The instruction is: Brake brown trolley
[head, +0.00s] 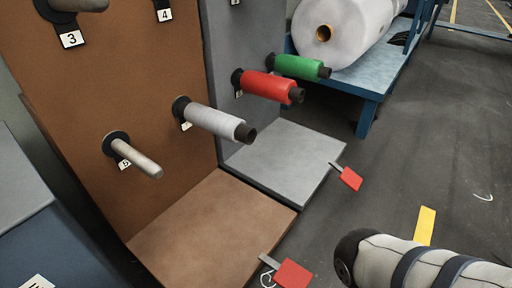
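The brown trolley has a tall brown back panel (130,80) and a flat brown base (205,225) at the left and centre of the head view. A red brake pedal (292,274) on a short grey bar sticks out from the base's front edge, near the bottom of the view. The pedal's bar looks tilted slightly up from the base. Part of my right arm reaches in at the lower right, to the right of this pedal. Neither of my grippers is in view.
A grey trolley (285,160) stands beside the brown one, with its own red pedal (348,178). Grey (215,122), red (270,86) and green (298,66) spools project from the panels. A blue table (380,82) holds a large white roll (345,30). Floor at right is open.

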